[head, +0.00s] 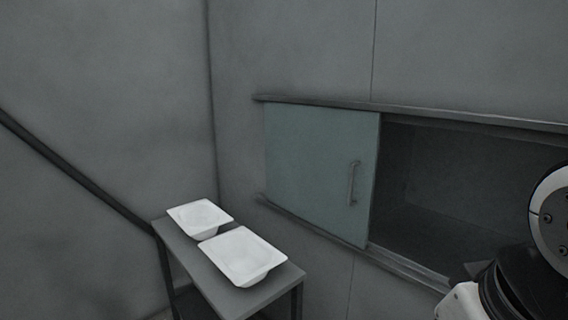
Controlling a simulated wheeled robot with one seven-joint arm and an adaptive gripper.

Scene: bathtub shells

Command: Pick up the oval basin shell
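Two white basin shells sit side by side on a small grey table (198,262). The nearer shell (241,254) is the larger and has a rectangular rim with rounded corners. The farther shell (200,215) is smaller, with a squarish rim and a shallow hollow that looks rounded. I cannot tell surely which of them is the oval one. Both look upright and apart from my arm. Part of my arm (525,275) shows at the lower right edge, well to the right of the table. My gripper cannot be made out.
A wall recess (440,185) is open on the right, its left part covered by a greenish sliding panel (318,165) with a vertical handle (353,183). Metal rails run above and below. The table stands near the wall corner. A dark sloping rail (75,172) runs along the left wall.

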